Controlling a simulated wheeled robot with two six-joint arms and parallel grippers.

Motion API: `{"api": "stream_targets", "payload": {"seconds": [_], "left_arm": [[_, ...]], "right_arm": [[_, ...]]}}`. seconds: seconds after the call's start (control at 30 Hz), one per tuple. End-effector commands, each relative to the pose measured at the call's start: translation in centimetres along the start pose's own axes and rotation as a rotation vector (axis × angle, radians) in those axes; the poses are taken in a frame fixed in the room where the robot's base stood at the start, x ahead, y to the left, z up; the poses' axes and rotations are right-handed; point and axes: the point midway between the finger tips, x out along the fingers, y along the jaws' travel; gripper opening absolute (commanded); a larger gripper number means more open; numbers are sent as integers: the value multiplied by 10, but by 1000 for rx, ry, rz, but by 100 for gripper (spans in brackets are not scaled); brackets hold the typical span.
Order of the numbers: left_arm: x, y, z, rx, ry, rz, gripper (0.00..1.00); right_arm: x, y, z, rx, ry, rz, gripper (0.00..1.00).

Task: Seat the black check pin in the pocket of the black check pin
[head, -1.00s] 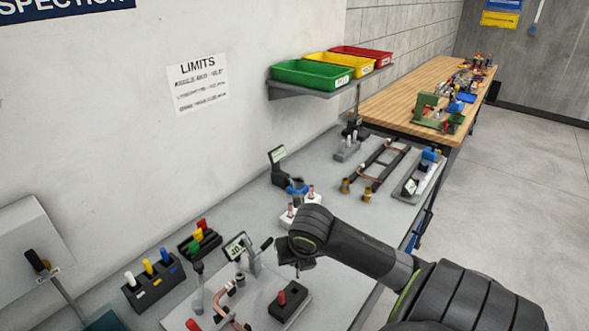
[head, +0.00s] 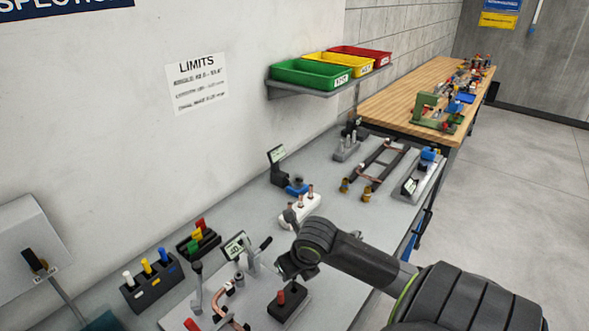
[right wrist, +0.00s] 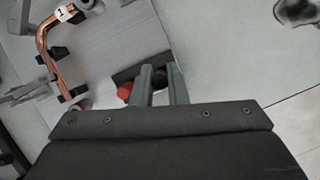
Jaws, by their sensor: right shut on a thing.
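My right gripper (head: 283,274) hangs just above the black block (head: 288,305), which has a red pin (head: 281,297) standing in it. In the right wrist view the gripper's fingers (right wrist: 161,84) are shut, with a dark piece (right wrist: 160,79) between them that looks like the black check pin. The black block (right wrist: 128,75) and the red pin (right wrist: 124,92) lie right beside and behind the fingers. The fingers hide part of the block, so I cannot see the pocket or whether the pin touches it. My left gripper is in neither view.
A bent copper tube (right wrist: 51,52) on a fixture lies left of the block. A rack of coloured handles (head: 152,288) stands farther left. A white block with copper pins (head: 301,211) stands behind my arm. The table right of the fixture plate is clear.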

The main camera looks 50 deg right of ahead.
Motion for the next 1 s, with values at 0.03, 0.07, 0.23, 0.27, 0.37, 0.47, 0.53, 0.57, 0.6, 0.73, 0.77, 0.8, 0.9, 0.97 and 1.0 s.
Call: {"api": "stream_targets", "payload": {"seconds": [0.03,0.07,0.23,0.27,0.37,0.47,0.53,0.57,0.6,0.73,0.77,0.8,0.9,0.97,1.0], "left_arm": [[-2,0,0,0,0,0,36],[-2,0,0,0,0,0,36],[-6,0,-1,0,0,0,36],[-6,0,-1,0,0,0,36],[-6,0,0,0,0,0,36],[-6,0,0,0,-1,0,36],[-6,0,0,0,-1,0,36],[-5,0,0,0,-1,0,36],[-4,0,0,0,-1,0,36],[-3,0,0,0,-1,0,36],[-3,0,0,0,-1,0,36],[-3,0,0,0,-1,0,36],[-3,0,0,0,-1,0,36],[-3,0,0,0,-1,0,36],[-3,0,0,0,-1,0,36]], "right_arm": [[6,1,-4,5,5,3,0],[10,1,-6,5,6,2,0],[30,1,-14,4,4,2,0],[32,1,-15,3,4,1,0],[35,0,-16,1,3,-1,0],[34,0,-16,1,2,-1,0],[34,0,-16,1,2,-1,0],[35,0,-16,1,2,-1,0],[36,0,-16,1,2,-1,0],[37,0,-16,1,2,-1,20],[37,0,-16,1,2,0,24],[37,0,-16,1,2,0,29],[37,0,-16,1,2,0,35],[37,0,-16,1,2,0,35],[37,0,-16,1,2,0,35]]}}
